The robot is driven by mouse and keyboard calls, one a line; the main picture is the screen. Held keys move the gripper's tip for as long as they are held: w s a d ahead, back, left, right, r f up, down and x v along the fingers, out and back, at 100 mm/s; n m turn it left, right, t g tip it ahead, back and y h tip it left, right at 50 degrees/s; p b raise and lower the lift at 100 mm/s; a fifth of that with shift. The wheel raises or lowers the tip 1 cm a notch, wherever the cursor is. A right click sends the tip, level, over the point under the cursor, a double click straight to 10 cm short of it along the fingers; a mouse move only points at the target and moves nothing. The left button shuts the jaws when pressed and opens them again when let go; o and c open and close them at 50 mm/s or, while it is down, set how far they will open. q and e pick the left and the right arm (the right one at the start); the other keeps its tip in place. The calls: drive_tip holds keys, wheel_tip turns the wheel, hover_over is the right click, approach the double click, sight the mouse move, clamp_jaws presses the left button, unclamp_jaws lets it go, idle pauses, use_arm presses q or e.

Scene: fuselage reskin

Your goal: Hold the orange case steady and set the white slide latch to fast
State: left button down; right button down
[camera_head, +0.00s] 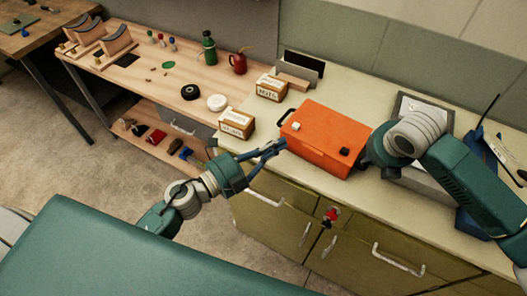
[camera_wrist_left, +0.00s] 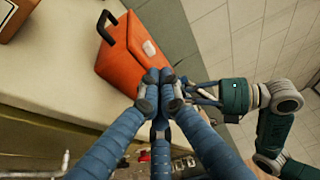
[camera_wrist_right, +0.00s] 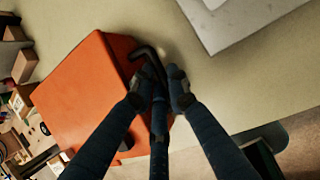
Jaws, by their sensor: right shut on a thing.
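The orange case (camera_head: 322,142) sits on the pale counter near its front edge. The white slide latch (camera_head: 296,127) is on its top, toward the left end; its setting is too small to read. The latch also shows in the left wrist view (camera_wrist_left: 149,48). My right gripper (camera_wrist_right: 160,82) is shut on the black handle (camera_wrist_right: 148,56) at the case's right end. My left gripper (camera_head: 282,145) is just off the case's front left corner. Its fingers are drawn together and empty, apart from the latch.
Labelled boxes (camera_head: 237,123) stand left of the case, with a file holder (camera_head: 302,68) behind. A grey panel (camera_head: 422,108) lies to the right. Green cabinets (camera_head: 280,217) are below. A strip of counter behind the case is clear.

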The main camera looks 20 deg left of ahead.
use_arm(q)
drive_tip(key=v, duration=0.5)
drive_tip(key=shift+s, duration=0.2)
use_arm(e)
drive_tip(key=c, duration=1.6)
unclamp_jaws()
